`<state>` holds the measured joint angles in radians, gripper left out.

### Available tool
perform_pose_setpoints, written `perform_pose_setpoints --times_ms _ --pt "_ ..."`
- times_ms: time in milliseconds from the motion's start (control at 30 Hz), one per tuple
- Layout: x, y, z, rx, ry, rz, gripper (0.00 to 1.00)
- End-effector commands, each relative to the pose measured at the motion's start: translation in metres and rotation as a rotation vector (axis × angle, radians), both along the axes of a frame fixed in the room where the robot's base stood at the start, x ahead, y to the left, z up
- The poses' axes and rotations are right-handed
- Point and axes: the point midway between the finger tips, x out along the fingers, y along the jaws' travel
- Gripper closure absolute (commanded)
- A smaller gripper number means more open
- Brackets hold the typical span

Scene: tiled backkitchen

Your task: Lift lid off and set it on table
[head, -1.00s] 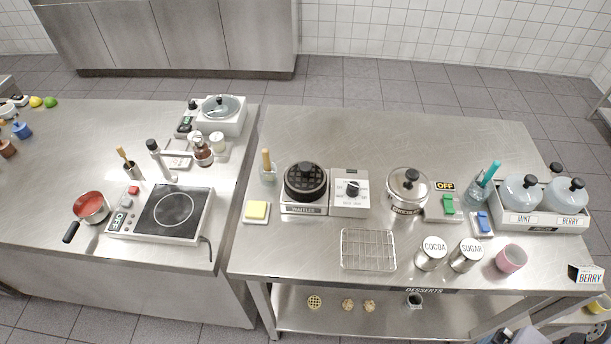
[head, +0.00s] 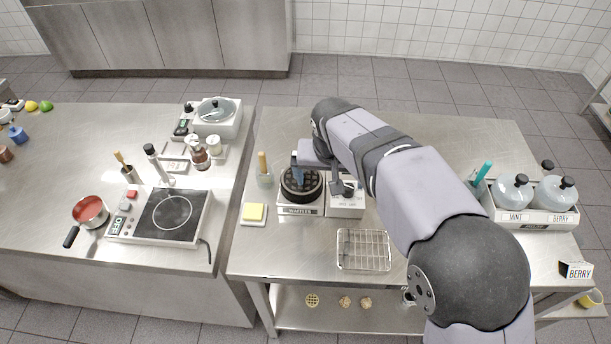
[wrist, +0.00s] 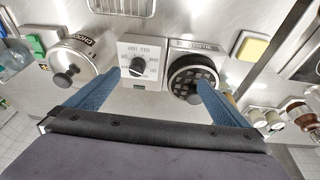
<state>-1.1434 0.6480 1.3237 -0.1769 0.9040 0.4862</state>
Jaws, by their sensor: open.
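A round steel pot with a shiny lid (wrist: 82,58) and a black knob shows at the left of the wrist view, its lid seated on top. My arm hides this pot in the head view. My gripper (wrist: 158,78) is open and empty, with one blue finger beside the pot and the other at the waffle maker. The waffle maker (head: 302,183) is round and black; it also shows in the wrist view (wrist: 190,72). In the head view my gripper is above the waffle maker and the white dial box (head: 346,205).
A wire rack (head: 363,250) lies near the front edge. A yellow sponge-like block (head: 253,212) lies at the left. The back middle of the table is clear.

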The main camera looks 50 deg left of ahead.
Motion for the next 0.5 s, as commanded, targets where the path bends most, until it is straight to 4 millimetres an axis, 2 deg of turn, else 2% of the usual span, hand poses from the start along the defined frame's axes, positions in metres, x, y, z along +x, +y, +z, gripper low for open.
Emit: perform_pose_setpoints --times_ms 33,100,200,367,500 --pt "-0.014 0.018 0.001 0.013 -0.009 0.024 0.0" --pt "-0.025 0.037 0.005 0.042 -0.028 0.032 0.0" --pt "-0.035 0.052 0.008 0.066 -0.041 0.041 0.0" --pt "-0.04 0.059 0.011 0.079 -0.047 0.043 0.0" --pt "-0.037 0.06 0.005 0.077 -0.046 0.042 0.0"
